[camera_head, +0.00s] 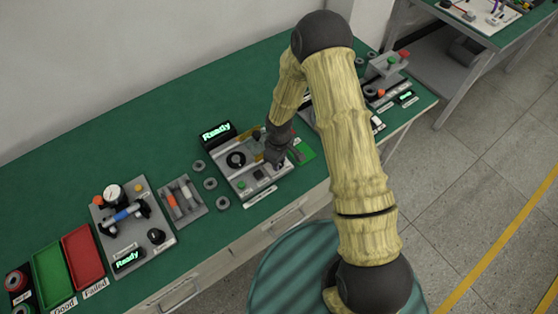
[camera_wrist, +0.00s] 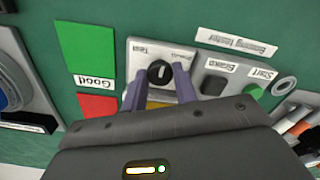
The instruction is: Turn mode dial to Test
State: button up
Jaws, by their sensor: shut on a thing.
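The mode dial (camera_wrist: 160,73) is a round black knob with a white pointer mark on a pale plate in the wrist view. The plate carries a "Test" label at its left and another label at its right, too small to read surely. The pointer's exact setting is hard to tell. My gripper (camera_wrist: 159,76) has one purple-grey finger on each side of the knob and is shut on it. In the head view my gripper (camera_head: 276,155) is over the right part of the grey tester unit (camera_head: 238,181), and it hides the dial there.
In the wrist view, a black button (camera_wrist: 214,85) and a green Start button (camera_wrist: 252,91) are right of the dial. A green "Good" pad (camera_wrist: 86,53) and a red pad (camera_wrist: 98,104) lie left. In the head view, a Ready display (camera_head: 216,132) stands behind the unit and loose rings (camera_head: 210,183) lie left.

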jog(key=n, duration=0.4)
jog(key=shift+n, duration=0.4)
jog(key=n, duration=0.4)
jog(key=o, duration=1)
jog(key=shift+c, duration=0.2)
jog(key=shift+r, duration=0.1)
notch_tip(320, 180, up, 17)
jog(key=shift+r, duration=0.15)
